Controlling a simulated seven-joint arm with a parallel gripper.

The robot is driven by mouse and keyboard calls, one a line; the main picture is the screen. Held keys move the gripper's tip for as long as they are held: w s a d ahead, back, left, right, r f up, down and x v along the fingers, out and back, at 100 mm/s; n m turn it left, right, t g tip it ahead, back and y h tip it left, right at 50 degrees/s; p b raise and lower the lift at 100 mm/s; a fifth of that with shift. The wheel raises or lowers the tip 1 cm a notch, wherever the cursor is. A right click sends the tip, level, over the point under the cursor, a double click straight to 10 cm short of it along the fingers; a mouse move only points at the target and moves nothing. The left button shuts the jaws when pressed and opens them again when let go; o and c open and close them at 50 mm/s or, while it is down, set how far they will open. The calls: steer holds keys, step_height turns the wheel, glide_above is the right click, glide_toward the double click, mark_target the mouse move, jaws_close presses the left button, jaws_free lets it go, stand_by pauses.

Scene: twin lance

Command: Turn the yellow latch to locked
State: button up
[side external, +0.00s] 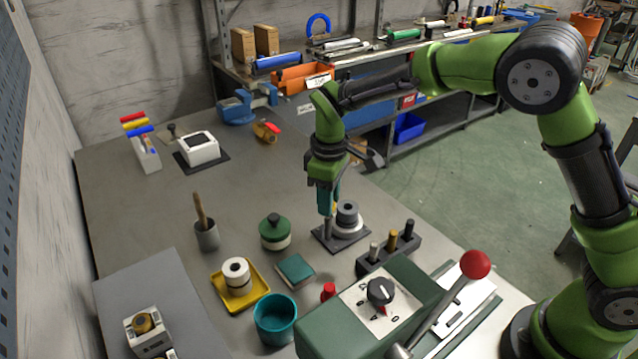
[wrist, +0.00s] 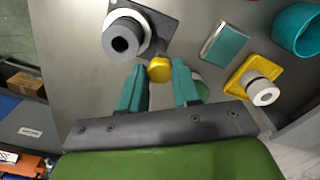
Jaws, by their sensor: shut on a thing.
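My gripper (wrist: 160,72) has its teal fingers on either side of a round yellow piece (wrist: 160,69) and is shut on it. I cannot tell whether this piece is the latch or whether it is turned. It lies beside the dark square plate (wrist: 165,18) that bears a grey stepped cylinder (wrist: 121,40). In the side view my gripper (side external: 327,208) points down at the left of the grey cylinder (side external: 347,217), over the dark plate (side external: 348,243). The fingers hide the yellow piece there.
A peg rack (side external: 388,254) and a green box with a dial (side external: 381,291) and red-knobbed lever (side external: 474,264) stand close on the right. A green-lidded jar (side external: 275,231), teal book (side external: 295,270) and yellow tray (side external: 259,297) stand left.

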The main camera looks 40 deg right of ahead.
steer(key=m, duration=0.4)
steer(key=shift+m, duration=0.3)
steer(key=m, duration=0.3)
steer(key=shift+m, duration=0.4)
steer(key=m, duration=0.3)
steer(key=shift+r+m, duration=0.1)
steer(key=shift+m, duration=1.9)
steer(key=o, duration=1.1)
steer(key=shift+c, duration=0.2)
step_height(320, 180, up, 17)
